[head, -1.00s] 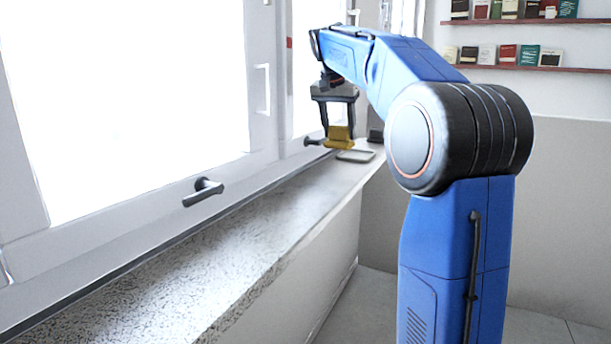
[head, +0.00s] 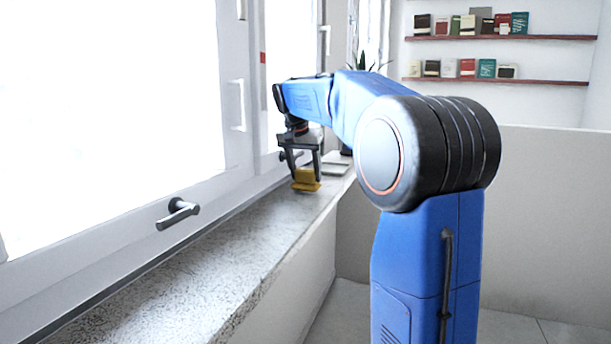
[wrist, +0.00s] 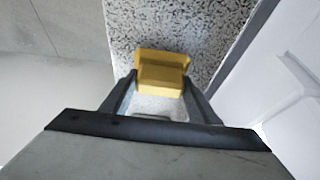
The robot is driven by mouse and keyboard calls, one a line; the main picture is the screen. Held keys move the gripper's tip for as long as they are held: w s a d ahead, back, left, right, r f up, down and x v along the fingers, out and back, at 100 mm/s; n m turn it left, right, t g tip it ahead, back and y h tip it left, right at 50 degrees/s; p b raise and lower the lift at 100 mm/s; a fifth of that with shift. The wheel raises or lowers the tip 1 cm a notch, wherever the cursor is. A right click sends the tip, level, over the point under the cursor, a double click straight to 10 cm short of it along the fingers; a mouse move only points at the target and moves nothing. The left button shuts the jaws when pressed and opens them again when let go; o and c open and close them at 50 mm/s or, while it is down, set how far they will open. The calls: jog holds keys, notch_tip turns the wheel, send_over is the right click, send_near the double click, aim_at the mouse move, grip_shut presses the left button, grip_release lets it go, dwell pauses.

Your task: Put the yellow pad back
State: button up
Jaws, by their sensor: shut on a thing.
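The yellow pad (head: 306,180) is between the fingers of my gripper (head: 305,170), low over the speckled window sill. It also shows in the wrist view (wrist: 161,75), where the fingers of my gripper (wrist: 160,92) close on it from both sides. I cannot tell whether its underside touches the sill. A flat, light tray (head: 337,169) lies on the sill just beyond the pad, partly hidden by my arm. In the wrist view, a pale edge shows between the fingers below the pad.
The speckled sill (head: 225,262) runs along the window, and its near part is clear. A window handle (head: 178,213) juts out on the left. A plant (head: 362,62) stands at the far end. Shelves of books (head: 500,38) hang on the back wall.

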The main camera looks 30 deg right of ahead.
jog(key=shift+f, duration=0.4)
jog(key=shift+f, duration=0.1)
jog(key=o, duration=1)
jog(key=v, duration=1.2)
